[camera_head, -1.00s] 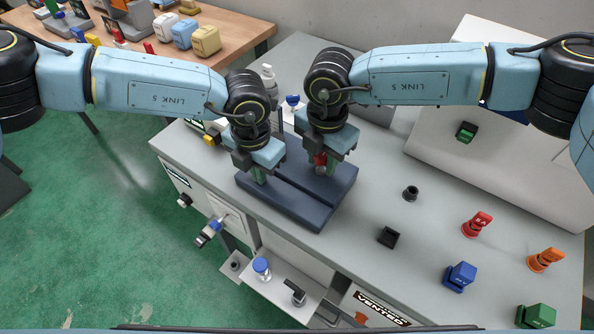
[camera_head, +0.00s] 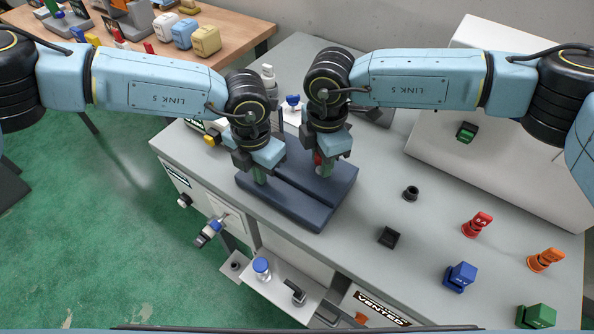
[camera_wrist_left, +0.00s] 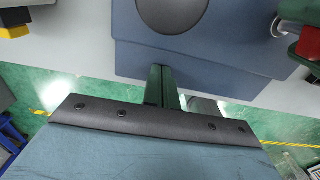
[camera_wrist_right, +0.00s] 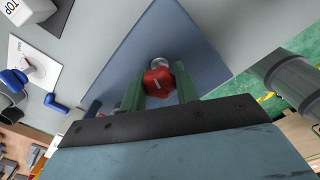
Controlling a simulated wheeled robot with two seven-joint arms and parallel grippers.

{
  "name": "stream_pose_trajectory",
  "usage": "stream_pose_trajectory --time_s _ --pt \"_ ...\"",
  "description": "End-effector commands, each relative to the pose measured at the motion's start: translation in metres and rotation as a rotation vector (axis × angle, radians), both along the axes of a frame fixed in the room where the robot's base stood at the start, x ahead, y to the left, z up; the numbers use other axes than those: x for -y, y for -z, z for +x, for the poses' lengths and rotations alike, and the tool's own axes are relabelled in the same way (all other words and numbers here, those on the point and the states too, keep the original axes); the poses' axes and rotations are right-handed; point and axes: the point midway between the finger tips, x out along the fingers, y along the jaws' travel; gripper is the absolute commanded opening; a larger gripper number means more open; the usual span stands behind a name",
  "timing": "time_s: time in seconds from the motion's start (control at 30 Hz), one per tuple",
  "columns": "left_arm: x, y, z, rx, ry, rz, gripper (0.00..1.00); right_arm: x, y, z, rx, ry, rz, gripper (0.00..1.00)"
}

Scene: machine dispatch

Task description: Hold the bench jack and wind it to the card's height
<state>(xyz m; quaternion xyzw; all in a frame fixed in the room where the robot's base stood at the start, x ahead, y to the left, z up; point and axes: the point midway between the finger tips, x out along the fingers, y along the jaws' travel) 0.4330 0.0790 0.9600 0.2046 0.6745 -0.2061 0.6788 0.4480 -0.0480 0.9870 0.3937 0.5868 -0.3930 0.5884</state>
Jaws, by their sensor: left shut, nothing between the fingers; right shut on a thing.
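The bench jack (camera_head: 301,211) is a dark blue block on the grey bench, with a dark round disc (camera_wrist_left: 172,8) on it in the left wrist view. A red knob (camera_wrist_right: 157,82) on a metal shaft sits at the jack. My right gripper (camera_wrist_right: 159,92) is shut on the knob, one green finger each side; it also shows in the head view (camera_head: 323,172). My left gripper (camera_head: 259,176) is shut and empty at the jack's left part; its fingers (camera_wrist_left: 162,85) are together in the left wrist view.
A small black block (camera_head: 389,237), a black round piece (camera_head: 411,193), and red (camera_head: 477,224), orange (camera_head: 546,260), blue (camera_head: 460,277) and green (camera_head: 536,316) pieces stand on the right of the bench. A white sloped panel (camera_head: 500,160) rises behind them.

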Motion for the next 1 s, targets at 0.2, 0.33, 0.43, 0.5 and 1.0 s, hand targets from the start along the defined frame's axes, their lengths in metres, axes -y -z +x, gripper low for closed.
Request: stream_pose_trajectory --time_s 0.2,0.33,0.43,0.5,1.0 --pt "-0.0023 0.0074 -0.0032 -0.009 0.0 0.006 0.0 0.0002 0.0007 -0.0012 -0.005 0.029 -0.001 0.12" --pt "-0.0024 0.0074 -0.003 -0.008 -0.001 0.006 0.0 0.0002 0.0011 -0.0013 -0.006 0.169 -0.001 0.12" --pt "-0.0025 0.0074 -0.003 -0.008 -0.001 0.006 0.0 0.0 0.0008 -0.0011 -0.005 0.275 0.0 0.12" --pt "-0.0025 0.0074 -0.003 -0.008 -0.001 0.006 0.0 0.0 0.0006 -0.001 -0.005 0.323 0.0 0.12" --pt "-0.0025 0.0074 -0.0031 -0.009 -0.002 0.006 0.0 0.0001 0.0006 -0.0004 -0.003 0.346 0.0 0.56"
